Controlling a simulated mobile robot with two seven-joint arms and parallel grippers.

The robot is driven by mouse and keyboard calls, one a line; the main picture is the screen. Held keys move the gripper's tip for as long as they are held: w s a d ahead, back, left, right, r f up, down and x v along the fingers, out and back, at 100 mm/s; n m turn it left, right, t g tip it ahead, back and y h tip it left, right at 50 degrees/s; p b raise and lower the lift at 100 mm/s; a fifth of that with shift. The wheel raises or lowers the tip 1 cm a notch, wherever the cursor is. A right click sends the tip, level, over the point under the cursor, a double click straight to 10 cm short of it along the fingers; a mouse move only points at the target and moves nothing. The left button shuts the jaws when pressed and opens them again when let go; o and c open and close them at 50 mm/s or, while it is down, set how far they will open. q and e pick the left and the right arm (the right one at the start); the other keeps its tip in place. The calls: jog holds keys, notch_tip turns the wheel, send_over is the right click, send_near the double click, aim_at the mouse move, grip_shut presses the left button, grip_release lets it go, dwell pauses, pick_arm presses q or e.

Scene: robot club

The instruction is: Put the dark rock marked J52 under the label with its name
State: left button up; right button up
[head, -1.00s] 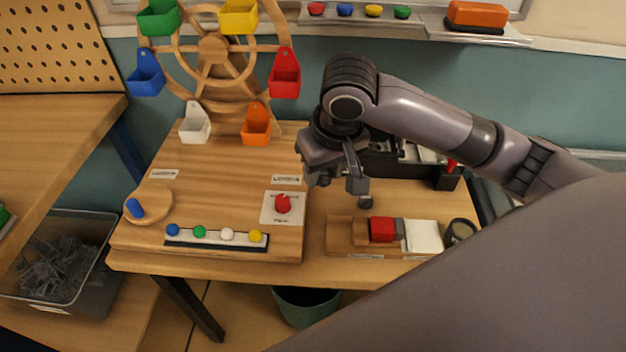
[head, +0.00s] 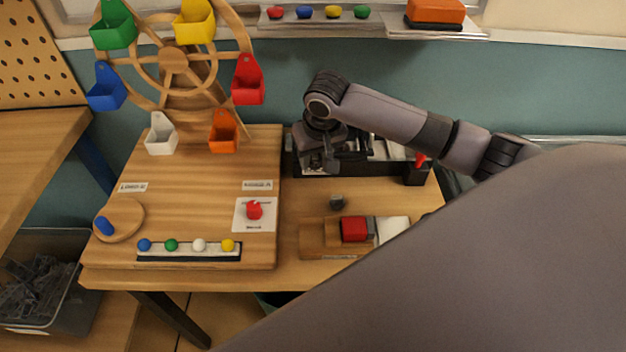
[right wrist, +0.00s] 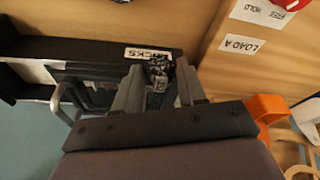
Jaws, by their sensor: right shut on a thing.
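My right gripper (head: 327,163) is at the front edge of the black bin (head: 338,169), toward its left end. In the right wrist view a small dark, speckled rock (right wrist: 158,72) sits between the fingertips of my right gripper (right wrist: 159,88), which is shut on it. I cannot read a J52 mark on it. Behind it a white label (right wrist: 149,53) reading "ROCKS" is on the black bin (right wrist: 100,52). My left gripper is not in view.
A small dark grey object (head: 337,201) stands on the table before the bin. A wooden tray (head: 312,238) holds a red block (head: 354,229). The wooden board (head: 190,210) with the wheel (head: 175,62) is at left. My arm covers the lower right.

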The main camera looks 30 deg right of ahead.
aim_at(313, 187)
notch_tip(313, 187, down, 8)
jog(key=shift+r, duration=0.15)
dwell(0.4)
jog(key=o, duration=1.1)
